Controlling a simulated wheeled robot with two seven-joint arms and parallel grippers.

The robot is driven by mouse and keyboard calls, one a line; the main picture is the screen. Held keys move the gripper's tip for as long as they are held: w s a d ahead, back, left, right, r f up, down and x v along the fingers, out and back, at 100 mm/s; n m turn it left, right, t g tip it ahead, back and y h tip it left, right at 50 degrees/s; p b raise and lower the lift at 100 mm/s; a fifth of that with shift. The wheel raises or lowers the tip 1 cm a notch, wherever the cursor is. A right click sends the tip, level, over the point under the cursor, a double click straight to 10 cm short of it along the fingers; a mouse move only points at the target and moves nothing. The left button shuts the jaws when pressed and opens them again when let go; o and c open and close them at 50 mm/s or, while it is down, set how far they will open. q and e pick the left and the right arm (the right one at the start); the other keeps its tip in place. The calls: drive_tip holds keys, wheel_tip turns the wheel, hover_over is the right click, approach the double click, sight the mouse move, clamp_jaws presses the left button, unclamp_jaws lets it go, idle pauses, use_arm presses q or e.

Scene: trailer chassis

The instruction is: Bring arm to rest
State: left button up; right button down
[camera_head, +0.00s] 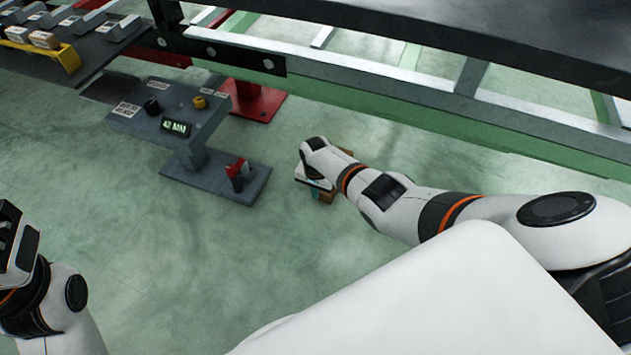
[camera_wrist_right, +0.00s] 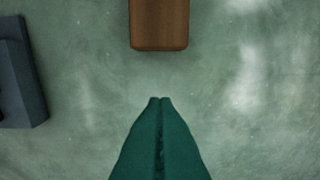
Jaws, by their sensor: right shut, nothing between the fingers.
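My right arm reaches in from the right in the head view, and its gripper (camera_head: 318,184) hangs low beside the grey control pedestal. In the right wrist view the right gripper (camera_wrist_right: 160,101) is shut, its green fingers together with nothing between them. A brown block-like thing (camera_wrist_right: 159,24) lies just beyond the fingertips, apart from them. In the head view this brown thing (camera_head: 325,195) is mostly hidden behind my right wrist. My left arm shows at the lower left edge of the head view; its fingers are out of sight.
A grey control pedestal (camera_head: 165,120) with a lit display and knobs stands left of my right gripper; its base (camera_head: 215,185) carries a red-and-black control (camera_head: 238,172). The trailer frame (camera_head: 400,85) crosses the top. A rack with parts (camera_head: 60,50) is upper left. Green floor (camera_head: 180,270) is clear in front.

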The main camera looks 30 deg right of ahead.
drive_tip(key=shift+r, duration=0.4)
